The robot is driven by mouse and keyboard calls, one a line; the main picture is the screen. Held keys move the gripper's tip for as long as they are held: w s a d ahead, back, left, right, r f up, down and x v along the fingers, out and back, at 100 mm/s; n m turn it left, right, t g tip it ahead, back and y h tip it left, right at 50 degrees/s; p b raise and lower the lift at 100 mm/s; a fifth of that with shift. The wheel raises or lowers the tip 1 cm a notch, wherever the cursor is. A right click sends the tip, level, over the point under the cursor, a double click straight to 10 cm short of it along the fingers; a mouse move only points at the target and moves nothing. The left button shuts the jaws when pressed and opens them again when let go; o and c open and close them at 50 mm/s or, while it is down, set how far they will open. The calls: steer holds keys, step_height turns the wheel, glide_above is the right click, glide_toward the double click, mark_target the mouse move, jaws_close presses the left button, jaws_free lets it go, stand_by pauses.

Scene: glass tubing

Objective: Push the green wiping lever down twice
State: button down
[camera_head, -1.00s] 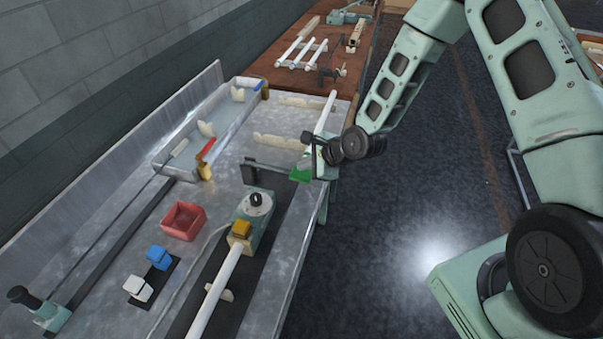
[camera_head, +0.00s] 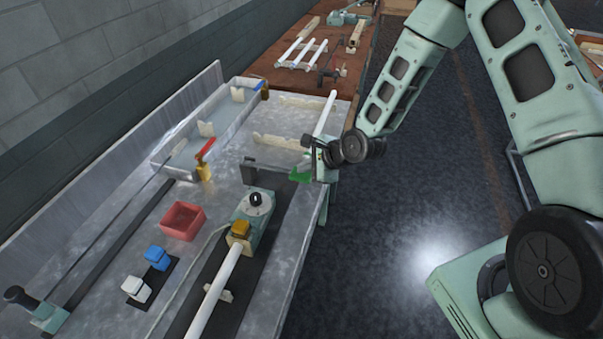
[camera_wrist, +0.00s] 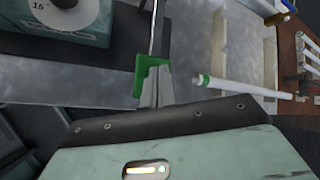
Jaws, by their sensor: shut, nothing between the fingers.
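The green lever pad (camera_head: 296,177) is near the table's right edge in the head view, at the end of a dark bracket. It also shows in the wrist view (camera_wrist: 141,79), just left of my fingers, with a thin metal rod rising from it. My gripper (camera_head: 308,164) is shut and empty, with its fingertips at the pad. In the wrist view the fingertips (camera_wrist: 160,72) overlap the pad's right side. They look touching, but I cannot tell how hard they press. My gripper hides part of the pad in the head view.
A white tube (camera_head: 326,112) with a green band in the wrist view (camera_wrist: 205,80) lies close beyond my gripper. A machine with a dial (camera_head: 255,203), a red box (camera_head: 183,220) and a grey trough (camera_head: 164,160) stand left. Dark open floor lies right of the table.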

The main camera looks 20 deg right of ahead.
mark_target(308, 176)
steer(key=shift+f+b, duration=1.45)
steer(key=shift+f, duration=0.65)
stand_by(1.5)
steer(key=shift+r, duration=0.1)
stand_by(0.5)
steer(key=shift+r+p, duration=2.1)
steer(key=shift+r, duration=0.55)
steer(key=shift+r+p, duration=1.9)
steer(key=shift+r, duration=0.6)
